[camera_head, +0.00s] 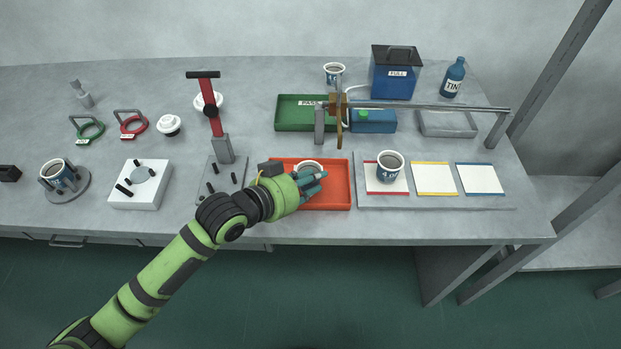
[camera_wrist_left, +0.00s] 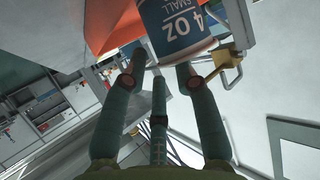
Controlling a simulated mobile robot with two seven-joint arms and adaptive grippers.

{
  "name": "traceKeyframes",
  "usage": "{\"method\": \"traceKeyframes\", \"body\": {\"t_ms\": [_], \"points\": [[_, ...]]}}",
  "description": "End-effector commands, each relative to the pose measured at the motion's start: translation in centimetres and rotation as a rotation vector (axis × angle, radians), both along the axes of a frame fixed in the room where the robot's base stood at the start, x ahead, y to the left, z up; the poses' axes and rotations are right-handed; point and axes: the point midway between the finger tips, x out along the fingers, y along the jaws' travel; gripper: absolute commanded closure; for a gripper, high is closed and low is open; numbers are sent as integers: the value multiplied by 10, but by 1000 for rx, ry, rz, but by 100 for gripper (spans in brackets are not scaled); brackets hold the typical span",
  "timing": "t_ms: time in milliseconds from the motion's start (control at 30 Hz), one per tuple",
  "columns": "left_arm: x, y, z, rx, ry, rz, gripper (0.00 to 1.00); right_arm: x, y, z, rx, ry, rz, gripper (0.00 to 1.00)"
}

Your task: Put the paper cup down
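A small paper cup (camera_head: 309,167) with a white rim shows just behind my left gripper (camera_head: 312,184), over the orange-red tray (camera_head: 342,205). In the left wrist view the cup (camera_wrist_left: 180,28) has a blue band reading "4 OZ SMALL", seen upside down. The teal fingers of my left gripper (camera_wrist_left: 158,75) reach to the cup and appear shut on it, with their tips partly hidden by it. The cup's lower part is hidden in the head view, so I cannot tell whether its base touches the tray. My right gripper is not in view.
Another cup (camera_head: 390,165) stands on the red-edged card right of the tray; yellow- and blue-edged cards (camera_head: 434,178) are empty. A green tray (camera_head: 290,113) and a metal bar (camera_head: 430,106) lie behind. A red-handled press (camera_head: 213,115) stands left.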

Motion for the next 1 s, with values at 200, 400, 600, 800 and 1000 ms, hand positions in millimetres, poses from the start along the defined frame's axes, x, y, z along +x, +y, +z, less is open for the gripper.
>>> {"method": "traceKeyframes", "body": {"t_ms": [200, 400, 600, 800, 1000], "points": [[0, 0, 2, 0, 0, 0, 70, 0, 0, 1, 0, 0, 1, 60], [-15, 15, 11, 1, -1, 1, 70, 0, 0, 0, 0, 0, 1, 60], [-44, 43, 28, 4, -1, -2, 70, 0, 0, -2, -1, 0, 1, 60], [-68, 66, 43, 3, 1, 1, 70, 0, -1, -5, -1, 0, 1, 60], [-78, 75, 51, 1, -1, 0, 70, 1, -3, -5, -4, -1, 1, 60]]}}
